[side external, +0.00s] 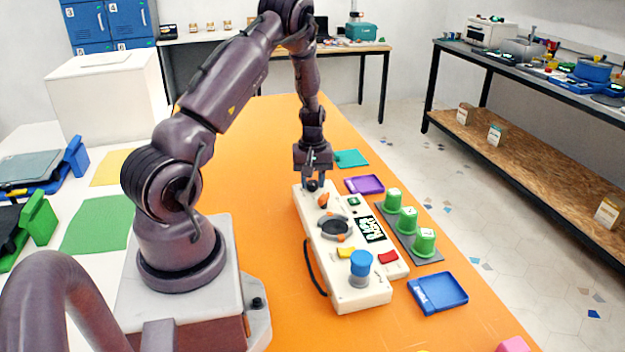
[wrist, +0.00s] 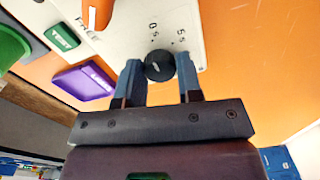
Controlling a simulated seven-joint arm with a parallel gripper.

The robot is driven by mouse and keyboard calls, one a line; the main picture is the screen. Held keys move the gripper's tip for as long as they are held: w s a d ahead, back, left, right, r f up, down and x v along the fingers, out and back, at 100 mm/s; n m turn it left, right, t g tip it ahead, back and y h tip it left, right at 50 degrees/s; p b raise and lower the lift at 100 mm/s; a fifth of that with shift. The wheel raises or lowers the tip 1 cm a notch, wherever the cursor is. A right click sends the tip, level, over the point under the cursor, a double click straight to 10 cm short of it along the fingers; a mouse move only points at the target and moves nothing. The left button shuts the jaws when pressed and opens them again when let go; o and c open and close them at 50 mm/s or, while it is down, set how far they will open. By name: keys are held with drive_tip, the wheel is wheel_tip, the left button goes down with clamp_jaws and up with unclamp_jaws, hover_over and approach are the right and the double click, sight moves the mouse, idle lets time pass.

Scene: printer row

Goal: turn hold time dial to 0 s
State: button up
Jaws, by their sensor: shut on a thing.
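The hold time dial (wrist: 158,66) is a round black knob with a small white mark, near the end of a white control box (side external: 360,299). The labels "0 s" (wrist: 154,30) and "5 s" (wrist: 181,38) are printed beside it in the wrist view. I cannot tell which label the mark points to. My gripper (wrist: 159,76) has one blue-grey finger on each side of the dial and is shut on it. In the side view my gripper (side external: 312,178) reaches down over the box's far end and partly hides the dial (side external: 312,187).
An orange lever (side external: 323,200) and a green button (side external: 353,201) are close to the dial. A purple tray (side external: 365,184), green cups (side external: 408,219) and a blue tray (side external: 438,292) lie right of the box. Orange table (side external: 240,150) is clear to the left.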

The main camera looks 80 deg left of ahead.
sight(312, 182)
drive_tip(key=shift+r, duration=0.1)
drive_tip(key=o, duration=0.9)
wheel_tip(312, 182, up, 13)
drive_tip(key=shift+f, duration=0.1)
